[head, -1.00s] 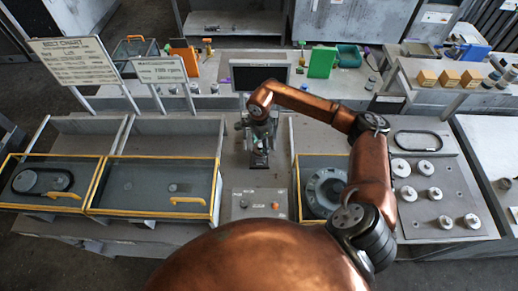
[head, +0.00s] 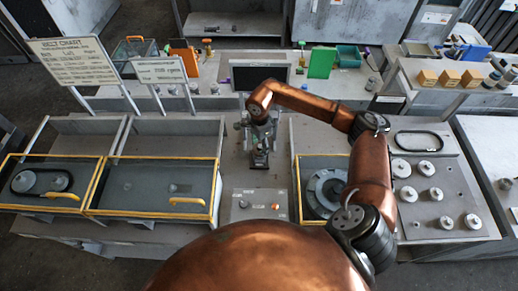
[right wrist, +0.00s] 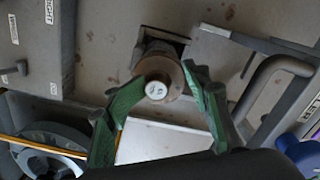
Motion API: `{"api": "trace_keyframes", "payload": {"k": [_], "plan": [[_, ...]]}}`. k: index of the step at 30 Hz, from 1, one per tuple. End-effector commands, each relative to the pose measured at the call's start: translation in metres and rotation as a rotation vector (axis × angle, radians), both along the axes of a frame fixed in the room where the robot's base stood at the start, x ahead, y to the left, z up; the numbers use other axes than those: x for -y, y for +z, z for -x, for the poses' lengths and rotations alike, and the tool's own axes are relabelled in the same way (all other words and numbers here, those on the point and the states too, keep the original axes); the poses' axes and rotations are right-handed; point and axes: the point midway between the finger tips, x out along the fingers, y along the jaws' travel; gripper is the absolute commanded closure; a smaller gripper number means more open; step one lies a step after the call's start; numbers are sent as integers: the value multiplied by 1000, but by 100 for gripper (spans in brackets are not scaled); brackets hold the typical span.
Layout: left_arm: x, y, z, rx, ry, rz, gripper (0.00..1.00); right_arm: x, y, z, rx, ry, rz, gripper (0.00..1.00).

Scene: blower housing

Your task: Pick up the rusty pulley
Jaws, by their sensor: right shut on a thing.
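The rusty pulley (right wrist: 177,80) shows in the right wrist view as a brown disc with a pale round centre. It sits by a dark slot in a grey, rust-spotted surface. My right gripper (right wrist: 166,76) has its green fingers on either side of the pulley and is shut on it. In the head view my right gripper (head: 260,145) is at the middle of the bench, pointing down; the pulley is too small and covered to make out there. My left gripper is in neither view.
A control box (head: 258,205) with buttons stands in front of the gripper. Glass-lidded bins with yellow frames (head: 150,187) lie to the left. A plate with several pale pulleys (head: 432,205) lies to the right. A dark screen (head: 258,77) stands behind.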

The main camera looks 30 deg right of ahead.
Motion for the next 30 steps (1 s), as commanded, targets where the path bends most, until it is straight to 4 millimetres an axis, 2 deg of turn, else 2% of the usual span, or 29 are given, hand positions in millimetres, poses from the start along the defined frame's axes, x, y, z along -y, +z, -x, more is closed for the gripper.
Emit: {"api": "trace_keyframes", "payload": {"k": [7, 10, 12, 14, 24, 30], "plan": [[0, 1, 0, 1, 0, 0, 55, 1, 1, 1, -3, 0, 2, 74], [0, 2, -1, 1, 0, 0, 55, 1, 6, 1, -2, 0, 2, 82], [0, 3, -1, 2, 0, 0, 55, 1, 9, 1, -3, 0, 2, 94], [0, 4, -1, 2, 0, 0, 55, 1, 12, 1, -3, 0, 2, 99], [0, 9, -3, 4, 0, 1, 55, 0, 28, 1, -1, 0, 1, 100], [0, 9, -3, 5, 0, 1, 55, 0, 30, 0, -1, 0, 0, 100]]}}
